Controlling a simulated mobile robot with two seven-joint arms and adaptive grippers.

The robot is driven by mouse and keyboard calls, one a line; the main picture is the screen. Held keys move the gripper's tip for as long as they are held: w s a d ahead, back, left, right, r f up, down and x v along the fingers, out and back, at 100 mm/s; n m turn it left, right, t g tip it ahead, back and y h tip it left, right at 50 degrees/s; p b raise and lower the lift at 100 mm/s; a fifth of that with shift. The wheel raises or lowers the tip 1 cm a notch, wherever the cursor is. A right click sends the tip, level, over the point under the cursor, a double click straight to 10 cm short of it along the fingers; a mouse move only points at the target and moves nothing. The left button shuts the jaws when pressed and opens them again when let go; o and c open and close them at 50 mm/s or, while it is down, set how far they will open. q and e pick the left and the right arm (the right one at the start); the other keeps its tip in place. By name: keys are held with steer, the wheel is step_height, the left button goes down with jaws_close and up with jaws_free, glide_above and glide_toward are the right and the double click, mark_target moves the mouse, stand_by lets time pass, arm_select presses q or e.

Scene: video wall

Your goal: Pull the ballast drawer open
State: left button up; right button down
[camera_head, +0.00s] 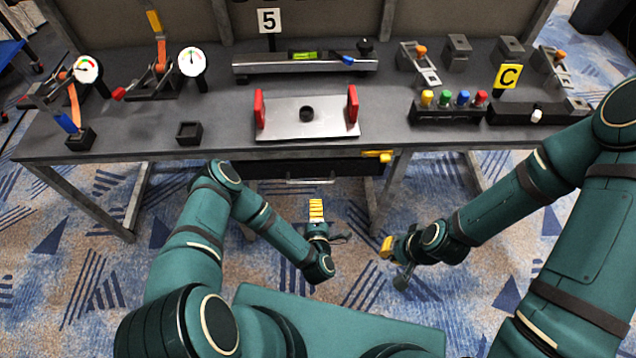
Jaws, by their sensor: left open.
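The ballast drawer (345,168) is a dark front under the table's near edge, in the middle. It looks shut. Its pale bar handle (309,181) runs along the lower part of the front. A yellow latch-like piece (378,156) sits at the right end, above the drawer. My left gripper (316,208) has yellow fingertips pointing towards the handle. It is open and appears a little short of the handle, with nothing seen in it. My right gripper (388,247) hangs lower right of the drawer, seen side-on, so its opening is unclear.
The grey table (225,150) carries a metal plate with red handles (306,118), a long rail (305,65), two dials (190,61) and a row of coloured knobs (447,103). Table legs (392,178) flank the drawer. The carpet in front of it is clear.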

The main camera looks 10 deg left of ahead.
mark_target(315, 182)
arm_select(q)
steer(key=b+x, duration=0.2)
steer(key=x, duration=1)
steer(key=shift+r+b, duration=0.1)
steer(key=shift+b, duration=0.2)
jaws_close()
